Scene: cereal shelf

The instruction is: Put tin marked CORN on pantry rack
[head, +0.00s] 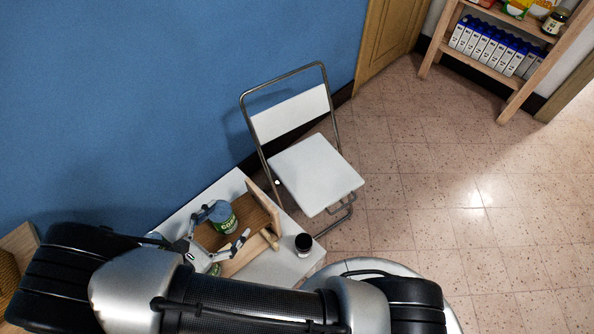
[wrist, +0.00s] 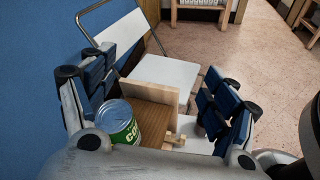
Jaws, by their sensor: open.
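A tin (head: 224,225) with a green label and grey-blue top stands on a wooden holder (head: 264,207) on the white table (head: 285,265). In the wrist view the tin (wrist: 118,120) shows the letters "CO", the rest cut off by my gripper. My gripper (head: 229,223) is open, its fingers spread around the tin's area. In the wrist view the tin is nearer the left finger, and I cannot tell whether they touch. A wooden shelf rack (head: 470,62), likely the pantry rack, stands far off at the upper right.
The rack bears a row of white-and-blue cartons (head: 495,48) and a jar (head: 554,22). A white folding chair (head: 315,172) stands beside the table. A dark-topped jar (head: 303,243) stands on the table's right side. Another green item (head: 215,270) shows partly below my gripper. Tiled floor is clear at right.

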